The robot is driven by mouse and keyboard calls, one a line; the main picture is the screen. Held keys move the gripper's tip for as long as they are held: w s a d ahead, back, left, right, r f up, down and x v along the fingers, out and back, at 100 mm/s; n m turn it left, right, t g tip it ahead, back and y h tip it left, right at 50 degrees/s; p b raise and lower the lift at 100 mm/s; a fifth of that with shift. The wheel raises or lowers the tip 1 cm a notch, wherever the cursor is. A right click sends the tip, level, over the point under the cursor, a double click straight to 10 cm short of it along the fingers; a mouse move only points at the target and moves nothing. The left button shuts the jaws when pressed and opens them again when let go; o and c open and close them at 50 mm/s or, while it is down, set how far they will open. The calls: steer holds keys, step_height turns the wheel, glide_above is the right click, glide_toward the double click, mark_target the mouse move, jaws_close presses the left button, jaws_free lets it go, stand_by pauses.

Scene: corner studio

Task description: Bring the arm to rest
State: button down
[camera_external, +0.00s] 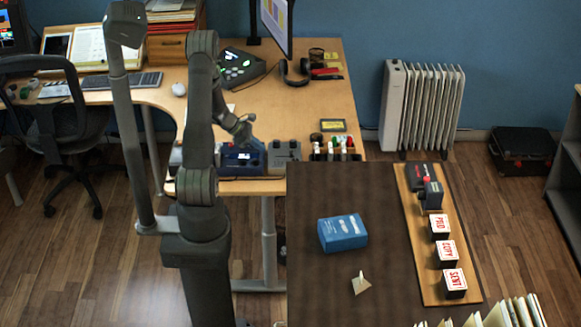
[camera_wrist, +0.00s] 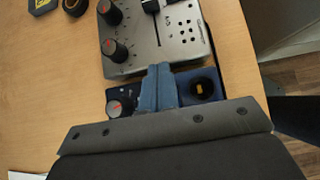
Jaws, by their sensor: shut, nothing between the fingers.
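My gripper (camera_external: 243,130) is raised over the wooden desk (camera_external: 305,105), above a blue control box (camera_external: 238,162). In the wrist view my gripper (camera_wrist: 157,88) shows its blue-grey fingers together, with nothing between them. The fingers cover part of the blue box below, whose knob (camera_wrist: 117,107) and round dark socket (camera_wrist: 201,88) show on either side. I cannot tell the exact height of the fingertips above it. My arm stands upright and bends over at the top.
A grey knobbed device (camera_wrist: 152,38) sits beside the blue box. Several markers (camera_external: 335,148) stand at the desk's right corner. A monitor (camera_external: 277,22) is behind. The dark table (camera_external: 310,285) holds a blue carton (camera_external: 343,233) and a wooden board (camera_external: 412,225) with stamps.

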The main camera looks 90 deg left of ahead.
steer(key=shift+s+r, duration=0.15)
steer(key=w, duration=0.1)
steer(key=w+f, duration=0.1)
steer(key=w, duration=0.1)
steer(key=w+f, duration=0.1)
steer(key=w, duration=0.1)
steer(key=shift+f, duration=0.2)
steer(key=v, duration=1)
steer(key=x, duration=0.9)
steer(key=shift+f, duration=0.5)
steer(key=s+f+v, duration=0.1)
steer(key=v, duration=1.1)
steer(key=w+r+m+g, duration=0.9)
steer(key=w+r+m, duration=0.3)
steer(key=w+m, duration=0.5)
step_height(320, 180, down, 7)
steer(key=s+m, duration=0.1)
steer(key=shift+s+f, duration=0.2)
steer(key=shift+s, duration=0.15)
